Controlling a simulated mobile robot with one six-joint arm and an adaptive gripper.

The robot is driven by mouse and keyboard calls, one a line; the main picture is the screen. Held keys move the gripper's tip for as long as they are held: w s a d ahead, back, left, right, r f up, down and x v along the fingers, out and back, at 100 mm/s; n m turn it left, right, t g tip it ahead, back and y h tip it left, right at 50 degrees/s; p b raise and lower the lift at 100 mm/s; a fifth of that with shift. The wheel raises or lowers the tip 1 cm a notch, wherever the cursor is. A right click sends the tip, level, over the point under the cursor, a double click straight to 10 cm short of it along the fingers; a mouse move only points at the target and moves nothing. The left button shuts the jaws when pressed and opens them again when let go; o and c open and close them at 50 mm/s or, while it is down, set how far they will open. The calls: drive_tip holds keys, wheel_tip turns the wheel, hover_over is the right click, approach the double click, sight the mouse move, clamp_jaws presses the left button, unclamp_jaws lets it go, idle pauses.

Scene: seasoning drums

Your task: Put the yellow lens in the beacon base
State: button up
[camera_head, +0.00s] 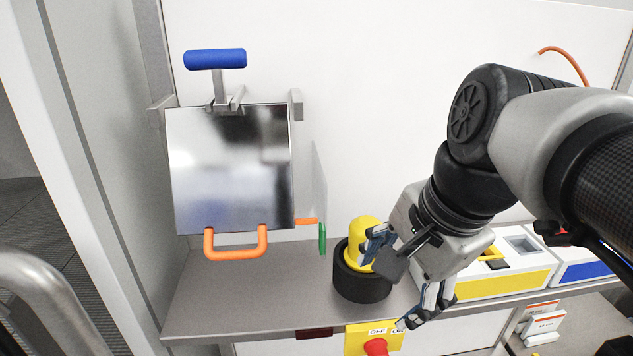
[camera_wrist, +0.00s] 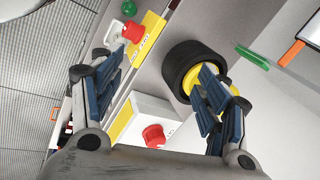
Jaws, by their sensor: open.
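The yellow lens (camera_head: 365,228) is a rounded dome that stands upright in the opening of the black round beacon base (camera_head: 361,287) on the grey shelf. I cannot tell whether it is fully seated. My gripper (camera_head: 386,290) is open and just right of the lens, with one finger in front of the lens and the other low over the shelf's front edge. In the wrist view, the right finger of my gripper (camera_wrist: 150,75) covers much of the lens (camera_wrist: 188,84) and part of the base (camera_wrist: 180,66). Nothing is between the fingers.
A metal panel (camera_head: 228,165) with an orange handle (camera_head: 235,254) is at left, with a green disc (camera_head: 322,237) beside the base. A yellow switch box (camera_head: 361,338) with a red button (camera_head: 376,347) is at the front edge. Left shelf is clear.

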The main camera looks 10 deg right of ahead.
drive_tip(key=s+f+n+t+h, duration=0.1)
drive_tip(key=s+f+n, duration=0.7)
drive_tip(key=f+n, duration=0.3)
drive_tip(key=n, duration=0.2)
drive_tip(key=shift+s+f+n, duration=0.3)
drive_tip(key=shift+s+n, duration=0.05)
drive_tip(key=shift+n, duration=0.05)
drive_tip(key=shift+a+f, duration=0.1)
wheel_tip(320, 180, down, 26)
drive_tip(key=b, duration=2.6)
drive_tip(key=shift+f, duration=0.15)
